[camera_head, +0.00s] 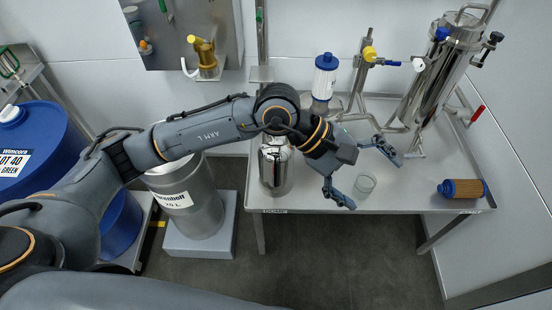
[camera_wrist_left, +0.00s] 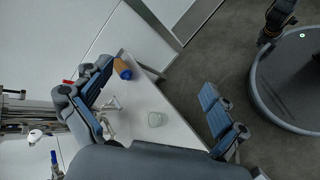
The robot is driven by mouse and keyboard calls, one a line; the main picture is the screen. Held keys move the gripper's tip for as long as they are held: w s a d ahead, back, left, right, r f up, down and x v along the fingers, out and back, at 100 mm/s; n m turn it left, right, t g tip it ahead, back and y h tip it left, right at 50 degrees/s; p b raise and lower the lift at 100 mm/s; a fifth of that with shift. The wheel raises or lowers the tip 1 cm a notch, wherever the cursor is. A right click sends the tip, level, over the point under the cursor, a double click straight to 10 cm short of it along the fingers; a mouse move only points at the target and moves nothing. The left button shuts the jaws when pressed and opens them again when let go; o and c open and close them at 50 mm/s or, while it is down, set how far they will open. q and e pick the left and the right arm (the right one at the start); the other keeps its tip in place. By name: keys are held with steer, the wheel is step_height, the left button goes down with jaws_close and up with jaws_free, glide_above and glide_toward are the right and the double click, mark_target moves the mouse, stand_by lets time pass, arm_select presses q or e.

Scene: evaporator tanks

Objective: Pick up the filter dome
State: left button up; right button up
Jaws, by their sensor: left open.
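A shiny steel vessel with a domed top (camera_head: 275,168), which looks like the filter dome, stands upright at the table's left front. My left forearm and wrist pass over it and hide part of its top. I cannot make it out in the left wrist view. My left gripper (camera_head: 373,183) is open and empty, to the right of the dome, its fingers pointing right. In the left wrist view the fingers of the left gripper (camera_wrist_left: 155,82) are wide apart, with nothing held between them. My right gripper is not in view.
A clear glass beaker (camera_head: 365,184) stands near the fingers. An orange-brown filter cartridge with a blue cap (camera_head: 462,188) lies at the table's right. A steel tank (camera_head: 440,75) with pipes and a blue-topped white cartridge (camera_head: 325,75) stand behind. A steel drum (camera_head: 190,205) stands left of the table.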

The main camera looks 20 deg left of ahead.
arm_select(q)
steer(key=w+a+f+m+t+y, duration=0.2)
steer(key=w+a+f+m+y, duration=0.15)
steer(key=w+a+y, duration=0.6)
steer(key=t+y, duration=0.2)
steer(key=y, duration=0.1)
glide_above(276, 160)
steer(key=x, duration=0.6)
steer(key=shift+w+a, duration=0.1)
steer(key=shift+a, duration=0.05)
steer(key=shift+w+p+x, duration=0.2)
steer(key=shift+p+x, duration=0.5)
steer(key=shift+x, duration=2.4)
steer(key=shift+c, duration=0.2)
steer(key=c, duration=1.8)
steer(key=shift+r, duration=0.15)
steer(key=shift+c, duration=0.4)
steer(key=shift+r, duration=0.1)
